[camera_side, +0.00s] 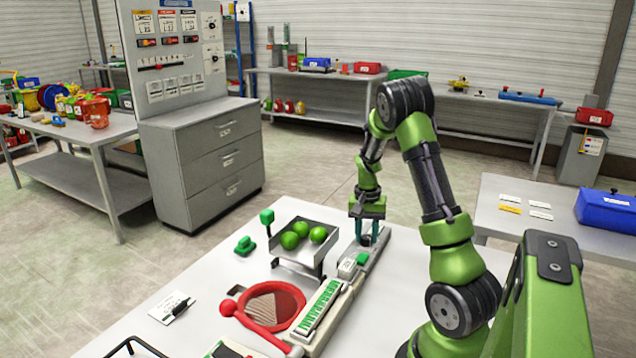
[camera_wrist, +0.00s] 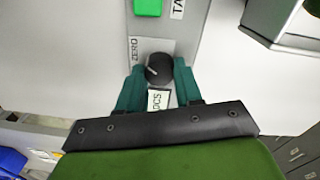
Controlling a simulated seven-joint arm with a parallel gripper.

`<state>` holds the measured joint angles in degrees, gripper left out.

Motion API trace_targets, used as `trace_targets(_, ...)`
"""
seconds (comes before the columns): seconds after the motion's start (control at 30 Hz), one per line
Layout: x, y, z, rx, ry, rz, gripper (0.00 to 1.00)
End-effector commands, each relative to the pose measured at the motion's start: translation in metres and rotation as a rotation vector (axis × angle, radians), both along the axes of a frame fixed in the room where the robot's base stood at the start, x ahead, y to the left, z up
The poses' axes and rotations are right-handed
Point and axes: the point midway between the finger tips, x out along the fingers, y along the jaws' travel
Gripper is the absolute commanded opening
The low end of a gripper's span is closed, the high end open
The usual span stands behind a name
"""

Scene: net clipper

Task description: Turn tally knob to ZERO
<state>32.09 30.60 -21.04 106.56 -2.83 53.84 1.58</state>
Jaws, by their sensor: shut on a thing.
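The tally knob (camera_wrist: 159,69) is a small, dark, round knob with a pale pointer line, on a grey panel (camera_wrist: 188,30). The line slants; which end points out is hard to tell. A ZERO label (camera_wrist: 134,48) lies at its upper left in the wrist view, and another label (camera_wrist: 158,101) lies below it, partly hidden. My gripper (camera_wrist: 160,72) points down at the panel, its teal fingers shut on the knob from both sides. In the side view my gripper (camera_side: 366,241) stands upright at the far end of the long grey base, the dark knob between its fingers.
A green button (camera_side: 363,259) sits on the same base, close to my gripper. To the left, a metal tray (camera_side: 287,260) holds green balls. A red hoop with netting (camera_side: 268,305) and a green-lettered strip (camera_side: 322,306) lie nearer.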

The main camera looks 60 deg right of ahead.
Motion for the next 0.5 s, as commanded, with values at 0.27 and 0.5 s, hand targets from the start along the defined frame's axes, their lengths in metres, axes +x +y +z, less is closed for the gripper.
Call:
trace_targets(0.27,0.0003,-0.0004,0.0011,-0.001,-0.002,-0.006,0.04)
trace_targets(0.5,0.0001,-0.0003,0.0007,-0.001,-0.001,-0.004,0.6)
